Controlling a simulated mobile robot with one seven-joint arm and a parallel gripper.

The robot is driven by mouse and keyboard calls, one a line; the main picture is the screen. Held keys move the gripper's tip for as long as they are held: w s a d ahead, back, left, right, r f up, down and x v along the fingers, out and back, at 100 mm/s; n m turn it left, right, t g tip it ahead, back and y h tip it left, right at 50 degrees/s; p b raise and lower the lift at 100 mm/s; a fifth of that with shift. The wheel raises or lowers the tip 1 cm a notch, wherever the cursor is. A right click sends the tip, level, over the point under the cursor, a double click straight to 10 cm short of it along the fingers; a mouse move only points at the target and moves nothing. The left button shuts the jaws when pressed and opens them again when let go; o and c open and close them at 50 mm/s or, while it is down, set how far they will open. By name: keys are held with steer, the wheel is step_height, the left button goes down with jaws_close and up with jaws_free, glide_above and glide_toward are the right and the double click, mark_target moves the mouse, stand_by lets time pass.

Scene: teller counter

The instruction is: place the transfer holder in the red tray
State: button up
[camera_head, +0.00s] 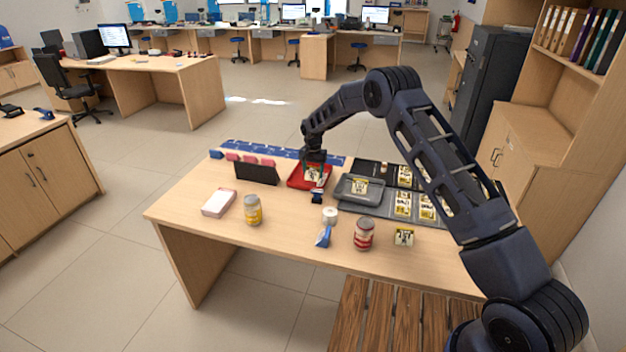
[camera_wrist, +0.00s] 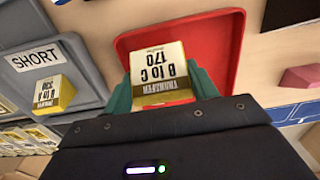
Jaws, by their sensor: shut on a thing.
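The transfer holder (camera_wrist: 160,68) is a small yellow and white block whose label reads "TRANSFER B to C 170". My gripper (camera_wrist: 162,86) is shut on it, with a green finger on each side. The red tray (camera_wrist: 222,48) lies behind and below the holder in the wrist view. In the head view my gripper (camera_head: 313,160) is over the red tray (camera_head: 296,183), and the holder (camera_head: 313,174) shows within the tray's outline. I cannot tell whether the holder touches the tray floor.
A grey tray marked SHORT (camera_wrist: 85,48) holds another yellow holder (camera_wrist: 50,92). It also shows right of the red tray (camera_head: 345,191) in the head view. A black stand (camera_head: 256,174) is at the left.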

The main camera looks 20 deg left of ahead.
mark_target(313, 178)
steer(key=shift+f, duration=1.95)
steer(key=shift+f, duration=0.15)
steer(key=o, duration=0.7)
